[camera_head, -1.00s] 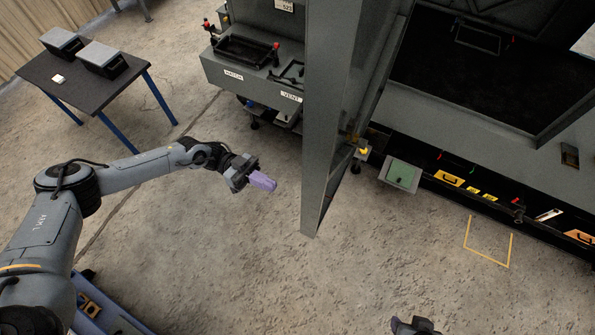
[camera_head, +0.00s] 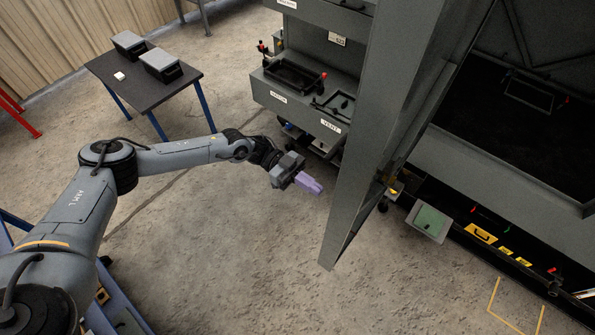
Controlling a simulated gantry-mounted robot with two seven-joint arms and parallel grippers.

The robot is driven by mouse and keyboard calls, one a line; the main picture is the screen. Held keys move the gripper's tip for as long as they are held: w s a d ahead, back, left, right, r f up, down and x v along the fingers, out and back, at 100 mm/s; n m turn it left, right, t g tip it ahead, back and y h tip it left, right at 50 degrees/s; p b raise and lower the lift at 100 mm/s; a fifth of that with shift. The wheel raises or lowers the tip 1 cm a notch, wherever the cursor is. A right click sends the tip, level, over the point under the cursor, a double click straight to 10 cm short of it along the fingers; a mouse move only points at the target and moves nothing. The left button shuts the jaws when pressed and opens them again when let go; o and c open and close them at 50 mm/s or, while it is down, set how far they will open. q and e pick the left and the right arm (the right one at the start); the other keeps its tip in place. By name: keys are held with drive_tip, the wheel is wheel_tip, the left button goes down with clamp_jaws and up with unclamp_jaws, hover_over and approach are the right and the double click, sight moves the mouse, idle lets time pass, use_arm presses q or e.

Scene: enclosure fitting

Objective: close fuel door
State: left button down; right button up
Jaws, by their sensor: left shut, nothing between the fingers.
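My left gripper (camera_head: 310,184) is shut and empty, its pale purple fingers pointing right and slightly down. It appears in front of the floor, just left of a tall grey door panel (camera_head: 375,130) that stands swung out from the large grey enclosure. A narrow gap shows between fingertips and panel in the picture; the true distance is unclear. A small grey flap with a green face (camera_head: 429,222) sticks out low on the enclosure, right of the panel. I cannot tell for sure which of these is the fuel door. My right gripper is out of view.
A grey unit with labelled trays (camera_head: 297,80) stands behind the gripper, left of the panel. A dark table (camera_head: 145,95) with two bins is at back left. Yellow lines (camera_head: 515,305) mark the floor at lower right. The concrete floor below the gripper is clear.

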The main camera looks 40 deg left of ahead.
use_arm(q)
drive_tip(key=shift+s+d+p, duration=0.1)
drive_tip(key=shift+d+p, duration=0.7)
drive_tip(key=shift+d, duration=1.75)
